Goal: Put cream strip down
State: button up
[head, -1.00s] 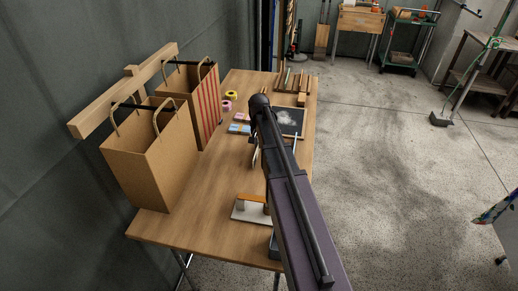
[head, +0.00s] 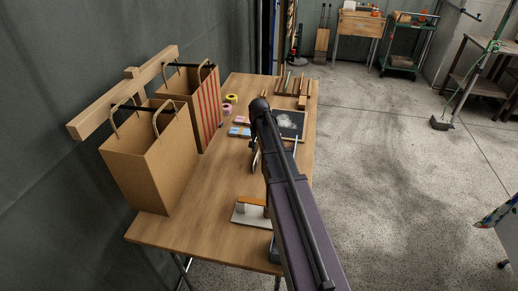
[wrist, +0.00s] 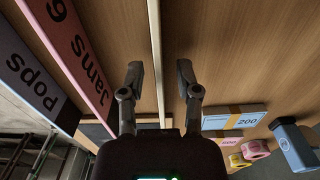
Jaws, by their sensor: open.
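The cream strip (wrist: 156,40) is a long, thin, pale bar in the wrist view. It runs from the top edge down between my two fingers and appears to lie along the wooden tabletop. My gripper (wrist: 160,68) is open, with one finger on each side of the strip and a visible gap to each. The strip's lower end is hidden near the gripper body. In the head view my arm covers most of the gripper and the strip cannot be made out surely.
Pink "Jams" (wrist: 72,50) and dark "Pops" (wrist: 38,82) boards are left in the wrist view. Blue "200" tickets (wrist: 234,117), tape rolls (wrist: 256,149) and a blue object (wrist: 294,146) are right. Paper bags (head: 155,155) stand left on the table (head: 190,225); a chalkboard (head: 290,124) lies beyond.

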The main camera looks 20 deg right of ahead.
jog(key=shift+r, duration=0.15)
notch_tip(320, 180, up, 12)
jog(key=p, duration=1.2)
dwell(0.8)
jog(key=s+a+n, duration=0.3)
jog(key=s+a, duration=0.4)
jog(key=s, duration=0.3)
jog(key=s+a+n, duration=0.3)
jog(key=s+a, duration=0.5)
jog(key=s, duration=0.2)
jog(key=shift+s+n, duration=0.3)
jog(key=shift+n, duration=0.1)
jog(key=shift+s, duration=0.1)
